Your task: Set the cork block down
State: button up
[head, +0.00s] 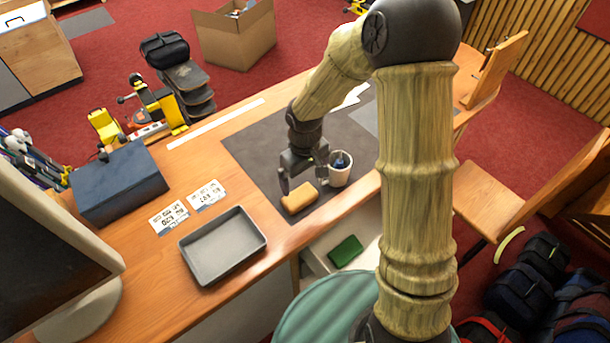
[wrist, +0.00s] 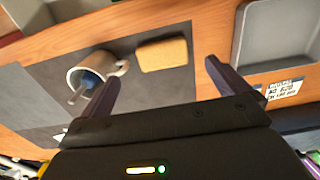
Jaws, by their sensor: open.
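The cork block (head: 300,198) is a small tan block with rounded edges. It lies on the dark grey mat (head: 258,150), near the mat's front edge. My gripper (head: 303,183) is just above and behind the block in the head view, fingers pointing down. In the wrist view the two fingers (wrist: 165,85) are spread apart with nothing between them. The cork block (wrist: 162,55) lies beyond the fingertips there, apart from them, resting on the mat's edge area.
A white mug (head: 340,172) with a dark blue item inside stands right of the block. A grey tray (head: 222,246), two printed cards (head: 207,195) and a dark blue box (head: 118,183) lie to the left. A green object (head: 346,251) sits in an open drawer below the bench edge.

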jog(key=shift+r, duration=0.1)
dwell(0.5)
jog(key=s+d+r+m+t, duration=0.2)
jog(key=s+d+r+m, duration=0.4)
jog(key=s+d+r, duration=0.3)
jog(key=shift+s+d+m+t, duration=0.3)
jog(key=shift+s+d+m, duration=0.1)
jog(key=shift+s+d, duration=0.8)
jog(key=shift+w+r, duration=0.1)
jog(key=shift+w, duration=0.05)
jog(key=shift+s+b+x, duration=0.25)
jog(key=shift+b+x, duration=0.9)
jog(key=shift+b, duration=0.05)
